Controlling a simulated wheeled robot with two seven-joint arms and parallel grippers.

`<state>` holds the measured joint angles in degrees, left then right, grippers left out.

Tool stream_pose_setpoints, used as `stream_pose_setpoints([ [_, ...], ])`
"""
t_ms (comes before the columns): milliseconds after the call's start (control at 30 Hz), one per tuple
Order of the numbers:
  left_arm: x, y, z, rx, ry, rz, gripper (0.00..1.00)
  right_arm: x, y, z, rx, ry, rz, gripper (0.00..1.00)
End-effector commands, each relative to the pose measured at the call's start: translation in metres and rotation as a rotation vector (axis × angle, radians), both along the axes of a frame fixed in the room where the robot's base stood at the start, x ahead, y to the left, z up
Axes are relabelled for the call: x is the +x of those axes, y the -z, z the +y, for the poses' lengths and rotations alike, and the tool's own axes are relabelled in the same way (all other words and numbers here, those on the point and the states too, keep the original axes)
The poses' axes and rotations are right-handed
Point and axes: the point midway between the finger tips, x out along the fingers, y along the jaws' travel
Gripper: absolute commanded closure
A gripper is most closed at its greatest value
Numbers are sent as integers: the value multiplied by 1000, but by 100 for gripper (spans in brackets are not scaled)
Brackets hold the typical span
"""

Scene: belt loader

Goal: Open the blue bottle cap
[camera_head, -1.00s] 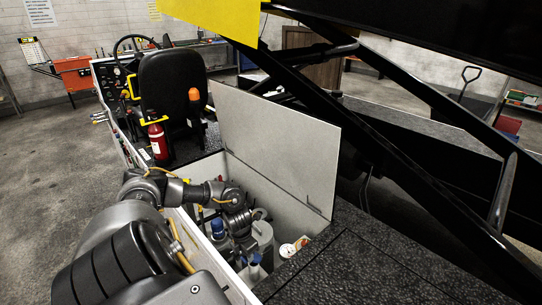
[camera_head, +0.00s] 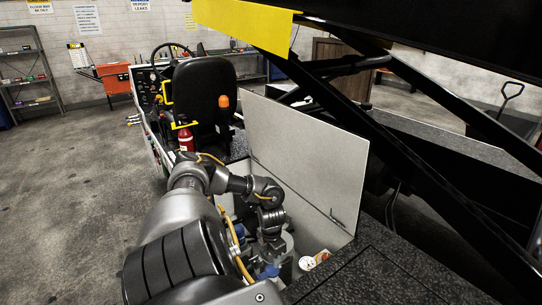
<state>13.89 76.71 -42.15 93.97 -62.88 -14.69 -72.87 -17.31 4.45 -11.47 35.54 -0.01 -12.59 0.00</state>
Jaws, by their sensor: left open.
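A blue cap-like part (camera_head: 268,271) shows low in the open bin, just below my left gripper and partly covered by my arm. My left gripper (camera_head: 272,248) points down into the bin and is open. Its fingertips are dark and small, so I cannot tell whether they touch anything. A grey rounded container (camera_head: 287,243) stands right behind the gripper. The bottle body under the blue part is mostly hidden. My right gripper is not in view.
The bin's raised grey lid (camera_head: 305,165) stands to the right of my arm. A white and red round container (camera_head: 306,263) sits in the bin. A red extinguisher (camera_head: 185,138) and a black seat (camera_head: 203,92) are ahead. Dark textured decking (camera_head: 385,275) lies at right.

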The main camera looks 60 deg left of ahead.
Motion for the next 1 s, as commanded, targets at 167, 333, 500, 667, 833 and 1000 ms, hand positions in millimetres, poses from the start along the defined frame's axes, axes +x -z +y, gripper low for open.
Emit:
stream_pose_setpoints([
  [167, 1, -32, 1, 3, 4, -6, 54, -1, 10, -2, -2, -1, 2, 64],
  [333, 1, -65, 1, 3, 3, -5, 54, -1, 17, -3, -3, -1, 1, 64],
  [500, 1, -89, 1, 2, 1, -4, 54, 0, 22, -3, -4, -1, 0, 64],
  [667, 0, -99, 0, 1, 1, -2, 54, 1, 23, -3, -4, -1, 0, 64],
  [833, 0, -100, 0, 1, 0, -2, 54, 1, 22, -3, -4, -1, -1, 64],
  [1000, 0, -100, 0, 1, 0, -2, 54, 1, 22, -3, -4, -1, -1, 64],
])
